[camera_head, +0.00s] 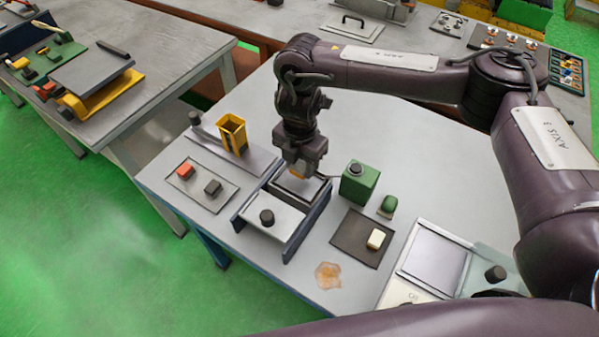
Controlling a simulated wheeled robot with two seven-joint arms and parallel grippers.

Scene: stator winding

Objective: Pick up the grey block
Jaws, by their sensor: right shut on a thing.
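A small dark grey block (212,187) lies on a flat grey plate (208,203) at the left of the table, beside a red block (185,171). My right gripper (299,170) is to the right of the grey block, apart from it, pointing down over the back of a blue-sided fixture (290,243). It is shut on a small orange-brown piece (297,175), mostly hidden by the fingers. My left gripper is not in view.
A yellow open holder (232,134) stands behind the grey plate. A green box (359,182) stands right of the gripper. A dark mat (348,244) carries a cream block (376,239). An orange-brown stain (328,275) marks the front. A scale-like device (432,262) stands at right.

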